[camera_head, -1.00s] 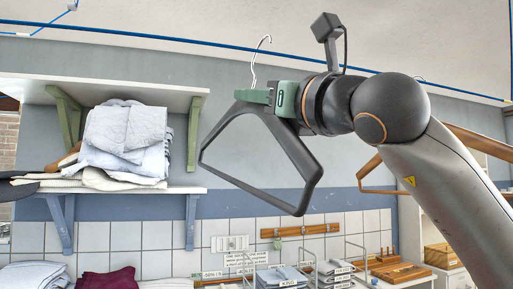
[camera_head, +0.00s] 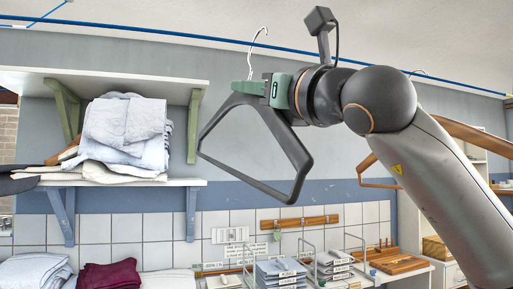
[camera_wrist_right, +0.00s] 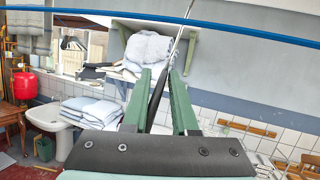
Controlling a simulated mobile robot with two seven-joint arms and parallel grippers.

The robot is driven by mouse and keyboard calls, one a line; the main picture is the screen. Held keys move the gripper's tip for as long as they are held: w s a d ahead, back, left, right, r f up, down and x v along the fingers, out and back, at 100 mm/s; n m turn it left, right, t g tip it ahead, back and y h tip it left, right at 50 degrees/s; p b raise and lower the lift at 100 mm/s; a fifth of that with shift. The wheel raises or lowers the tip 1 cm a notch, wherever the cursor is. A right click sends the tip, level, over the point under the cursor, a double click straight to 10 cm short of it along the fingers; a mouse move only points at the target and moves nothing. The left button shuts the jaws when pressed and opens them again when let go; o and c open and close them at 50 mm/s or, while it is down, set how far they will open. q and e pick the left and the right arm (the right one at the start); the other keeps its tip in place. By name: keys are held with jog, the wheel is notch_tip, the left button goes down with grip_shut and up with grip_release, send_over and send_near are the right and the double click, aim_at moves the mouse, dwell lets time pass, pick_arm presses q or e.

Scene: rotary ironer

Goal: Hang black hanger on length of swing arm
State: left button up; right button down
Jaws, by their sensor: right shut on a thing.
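The black hanger (camera_head: 297,160) is a dark triangular frame with a pale metal hook. My right gripper (camera_head: 256,88) is shut on its upper part, just below the hook. The hanger is in the air, tilted, hook upward, in front of the grey wall. In the right wrist view, the hanger (camera_wrist_right: 157,90) runs between the two green fingers (camera_wrist_right: 162,100), with its hook rising to the top edge. A long blue rail (camera_head: 160,42) crosses above the hook; I cannot tell whether it is the swing arm. The hook looks apart from it. My left gripper is out of view.
A shelf (camera_head: 185,90) with green brackets is at left, above folded cloths (camera_head: 125,130) on a lower shelf. A wooden hanger (camera_head: 372,172) is partly hidden behind my right arm. Wire racks (camera_head: 300,245) stand below. The space around the black hanger looks clear.

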aim_at(235, 98)
jog(key=shift+w+a+p, duration=0.1)
jog(key=shift+w+a, duration=0.45)
jog(key=shift+w, duration=0.45)
jog(key=shift+w+a+p, duration=0.15)
jog(key=shift+w+a, duration=0.4)
jog(key=shift+w, duration=0.5)
jog(key=shift+w+a+p, duration=0.1)
jog(key=shift+w+a, duration=0.45)
jog(key=shift+w, duration=0.45)
